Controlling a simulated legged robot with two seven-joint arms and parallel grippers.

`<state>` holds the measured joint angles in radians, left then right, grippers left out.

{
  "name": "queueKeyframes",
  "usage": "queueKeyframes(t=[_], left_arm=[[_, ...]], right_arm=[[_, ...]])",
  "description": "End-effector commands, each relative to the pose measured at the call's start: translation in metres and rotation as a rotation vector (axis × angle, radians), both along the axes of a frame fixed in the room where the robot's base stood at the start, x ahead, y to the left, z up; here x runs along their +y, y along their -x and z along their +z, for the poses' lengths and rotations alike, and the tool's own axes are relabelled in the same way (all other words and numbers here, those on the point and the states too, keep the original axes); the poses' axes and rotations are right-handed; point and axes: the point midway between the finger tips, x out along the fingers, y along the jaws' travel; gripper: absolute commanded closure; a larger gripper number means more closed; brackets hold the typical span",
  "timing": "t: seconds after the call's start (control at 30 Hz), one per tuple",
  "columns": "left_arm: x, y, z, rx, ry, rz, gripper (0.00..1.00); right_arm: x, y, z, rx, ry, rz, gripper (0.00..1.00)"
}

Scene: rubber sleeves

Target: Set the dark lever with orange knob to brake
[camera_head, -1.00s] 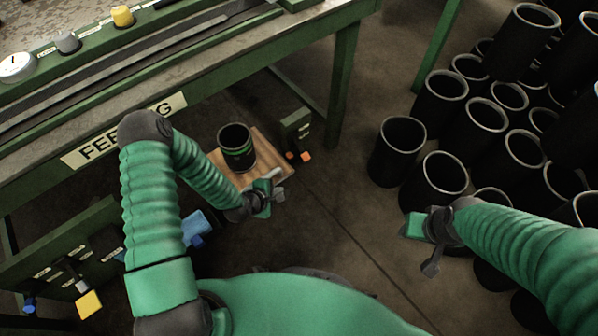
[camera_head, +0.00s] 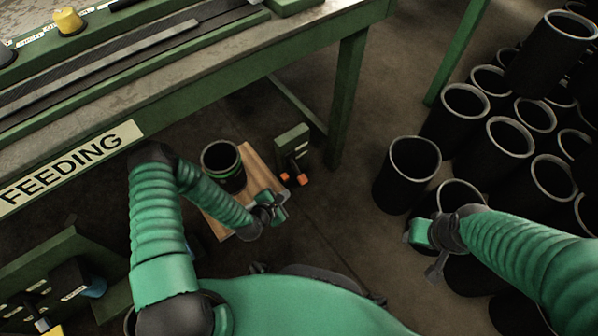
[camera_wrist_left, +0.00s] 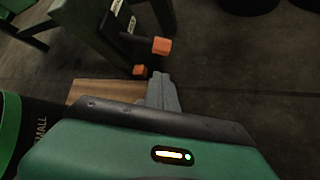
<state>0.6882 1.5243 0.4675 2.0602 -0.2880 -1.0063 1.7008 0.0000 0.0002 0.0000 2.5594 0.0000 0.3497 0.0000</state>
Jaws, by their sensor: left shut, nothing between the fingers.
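Two dark levers with orange knobs stand on a small green box at the foot of the table leg. In the head view the right knob (camera_head: 303,180) and the left knob (camera_head: 285,177) are close together. In the left wrist view the larger knob (camera_wrist_left: 162,46) sits on a dark arm beside a label, and the other knob (camera_wrist_left: 140,70) is lower left. My left gripper (camera_head: 283,198) is shut and empty, just below the knobs in the picture; its fingers (camera_wrist_left: 162,92) show apart from both. My right gripper (camera_head: 435,268) is low at right, away from the levers; its jaw state is unclear.
The green table with a FEEDING sign (camera_head: 70,165) is above left. Many black sleeves (camera_head: 410,172) crowd the right. Floor between is clear.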

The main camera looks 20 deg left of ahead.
Motion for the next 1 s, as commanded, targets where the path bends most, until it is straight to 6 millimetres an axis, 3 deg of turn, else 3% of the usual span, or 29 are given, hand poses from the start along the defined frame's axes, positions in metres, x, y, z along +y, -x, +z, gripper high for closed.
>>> queueKeyframes(t=[0.43,0.8,1.0], left_arm=[[-0.001,-0.005,-0.008,0.000,-0.002,-0.003,1.00],[-0.012,-0.058,-0.056,-0.001,-0.003,-0.004,1.00],[-0.015,-0.074,-0.065,0.001,-0.002,-0.003,1.00]], right_arm=[[0.000,0.000,-0.008,0.001,0.000,0.000,0.57],[0.000,0.001,-0.059,0.001,0.000,0.000,0.57],[0.000,0.001,-0.069,0.001,0.000,0.000,0.57]])
